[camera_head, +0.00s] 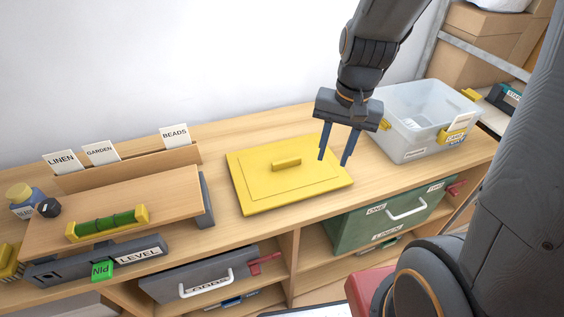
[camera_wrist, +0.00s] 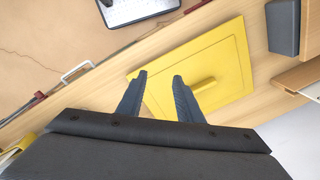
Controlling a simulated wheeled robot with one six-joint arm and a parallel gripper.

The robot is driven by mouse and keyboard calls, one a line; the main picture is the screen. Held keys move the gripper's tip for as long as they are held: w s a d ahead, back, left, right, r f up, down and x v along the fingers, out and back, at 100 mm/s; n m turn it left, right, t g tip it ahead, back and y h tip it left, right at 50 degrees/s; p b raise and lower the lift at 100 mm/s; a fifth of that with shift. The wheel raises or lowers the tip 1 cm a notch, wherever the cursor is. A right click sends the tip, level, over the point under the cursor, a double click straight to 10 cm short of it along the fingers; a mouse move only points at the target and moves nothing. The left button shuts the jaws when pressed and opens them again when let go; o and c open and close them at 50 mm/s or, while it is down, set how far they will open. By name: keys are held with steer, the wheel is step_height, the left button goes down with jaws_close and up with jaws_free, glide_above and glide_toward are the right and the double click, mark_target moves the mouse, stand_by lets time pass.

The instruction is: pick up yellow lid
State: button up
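The yellow lid (camera_head: 268,189) lies flat on the wooden bench top, with a raised bar handle (camera_head: 286,163) at its middle. My gripper (camera_head: 334,159) is above the right part of the lid, pointing down, with its two blue-grey fingers apart and nothing between them. In the wrist view the lid (camera_wrist: 226,52) lies beyond the open fingers (camera_wrist: 160,78), and its handle (camera_wrist: 203,84) shows just past the right finger. The gripper does not appear to touch the lid.
A clear plastic bin (camera_head: 411,139) stands right of the lid. A wooden stand (camera_head: 120,205) with label cards and a level is at left. Below are a green drawer box (camera_head: 368,232) and a grey one (camera_head: 207,270). The bench behind the lid (camera_head: 250,130) is clear.

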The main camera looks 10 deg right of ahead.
mark_target(287, 160)
steer(key=w+a+f+m+y, duration=0.1)
steer(key=w+m, duration=0.2)
steer(key=w+a+f+m+g+y, duration=0.1)
steer(key=w+a+m, duration=0.1)
steer(key=w+m, duration=0.1)
steer(key=w+a+f+m+y+b, duration=0.1)
steer(key=w+a+m, duration=0.1)
steer(key=w+m, duration=0.2)
steer(key=shift+w+a, duration=0.15)
steer(key=shift+w, duration=0.05)
steer(key=shift+w+a+f+m+g+y, duration=0.2)
steer(key=shift+w+m+g+y, duration=0.1)
steer(key=shift+m, duration=0.1)
steer(key=shift+p+x, duration=1.2)
steer(key=shift+x, duration=2.45)
steer(key=shift+s+a, duration=0.1)
steer(key=shift+s, duration=0.05)
jaws_close()
